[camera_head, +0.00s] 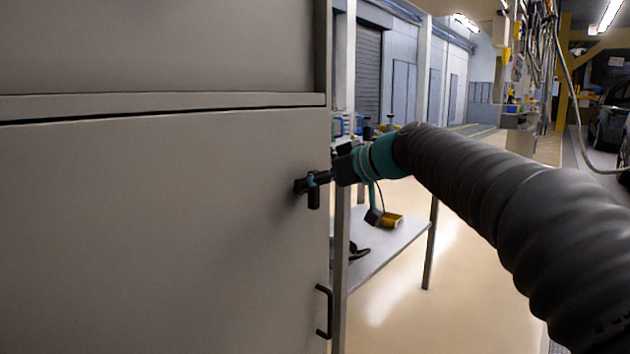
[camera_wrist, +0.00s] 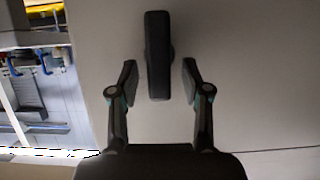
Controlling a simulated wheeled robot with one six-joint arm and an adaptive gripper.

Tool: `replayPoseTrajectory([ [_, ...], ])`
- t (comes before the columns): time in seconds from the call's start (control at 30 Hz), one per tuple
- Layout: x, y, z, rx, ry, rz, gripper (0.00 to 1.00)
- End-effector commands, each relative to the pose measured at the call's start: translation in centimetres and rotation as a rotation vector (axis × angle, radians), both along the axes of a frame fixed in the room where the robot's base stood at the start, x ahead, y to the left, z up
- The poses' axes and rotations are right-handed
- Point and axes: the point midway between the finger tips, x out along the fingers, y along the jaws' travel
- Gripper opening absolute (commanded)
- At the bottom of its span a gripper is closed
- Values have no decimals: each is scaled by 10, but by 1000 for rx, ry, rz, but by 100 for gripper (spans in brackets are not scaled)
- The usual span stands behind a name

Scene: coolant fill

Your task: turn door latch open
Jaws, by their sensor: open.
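The door latch is a short black bar (camera_wrist: 157,50) on the grey door. In the wrist view it stands lengthwise in the picture, with its lower part between my fingers. In the head view the latch (camera_head: 314,200) sits near the door's right edge and hangs downward, partly hidden by my gripper. My gripper (camera_head: 316,181) is at the latch, reaching in from the right. In the wrist view my gripper (camera_wrist: 159,80) is open, one finger on each side of the bar. Narrow gaps show between the bar and both fingers.
The grey door (camera_head: 170,230) fills the left, below a seam and an upper panel (camera_head: 160,45). A black pull handle (camera_head: 325,312) is at its lower right edge. A metal shelf (camera_head: 385,245) behind holds a yellow item (camera_head: 392,220). Open floor lies to the right.

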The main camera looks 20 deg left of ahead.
Motion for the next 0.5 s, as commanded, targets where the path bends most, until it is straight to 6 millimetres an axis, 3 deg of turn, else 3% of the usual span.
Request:
replayPoseTrajectory([
  [0.37, 2, 4, -2, 1, -1, -1, 48],
  [0.5, 2, 4, -2, 0, 0, -1, 13],
])
